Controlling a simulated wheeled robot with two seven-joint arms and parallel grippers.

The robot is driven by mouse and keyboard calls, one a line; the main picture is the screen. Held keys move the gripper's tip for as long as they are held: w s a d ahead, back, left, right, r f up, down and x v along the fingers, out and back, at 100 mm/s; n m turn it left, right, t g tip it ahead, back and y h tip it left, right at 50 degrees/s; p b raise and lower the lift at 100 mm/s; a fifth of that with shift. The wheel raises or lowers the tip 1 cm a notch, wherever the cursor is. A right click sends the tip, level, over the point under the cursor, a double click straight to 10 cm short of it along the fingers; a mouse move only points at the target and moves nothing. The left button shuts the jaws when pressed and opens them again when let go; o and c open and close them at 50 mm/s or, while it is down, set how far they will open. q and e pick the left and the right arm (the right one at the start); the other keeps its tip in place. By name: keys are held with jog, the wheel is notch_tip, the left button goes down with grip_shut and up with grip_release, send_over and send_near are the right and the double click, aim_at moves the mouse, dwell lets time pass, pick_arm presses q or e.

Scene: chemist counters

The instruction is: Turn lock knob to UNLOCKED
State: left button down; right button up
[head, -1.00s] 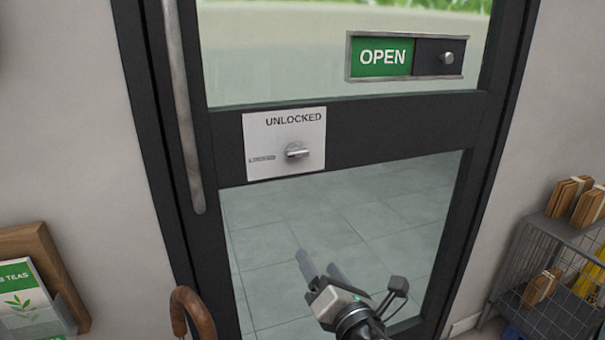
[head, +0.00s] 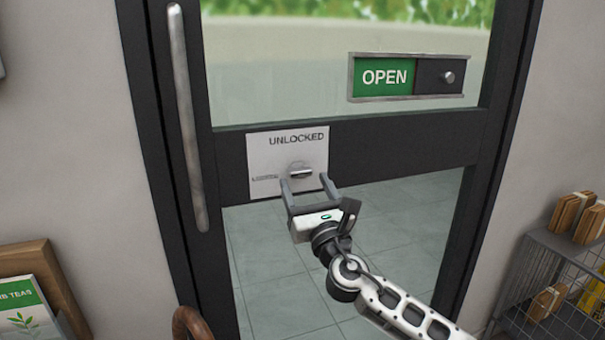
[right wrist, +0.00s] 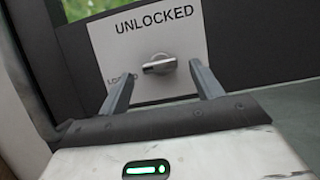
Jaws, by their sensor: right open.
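The lock knob (head: 301,171) is a small silver thumb-turn on a white plate (head: 260,155) fixed to the dark door rail. UNLOCKED is printed at the plate's top, and smaller lettering sits at its left. The knob's bar lies roughly level. My right gripper (head: 304,182) is open just below and in front of the knob. In the right wrist view the knob (right wrist: 159,65) shows between and beyond the two fingers (right wrist: 160,85), apart from both. One finger partly covers the small lettering there. My left gripper is not in view.
An OPEN sliding sign (head: 385,77) is on the glass at upper right. A long vertical door handle (head: 187,120) is at left. A wire rack (head: 545,275) with brown packets stands at right, a leaflet holder (head: 30,300) at lower left, and a curved brown handle (head: 190,322) at the bottom.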

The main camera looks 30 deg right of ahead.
aim_at(299, 172)
jog(key=shift+x, duration=1.4)
jog(key=c, duration=1)
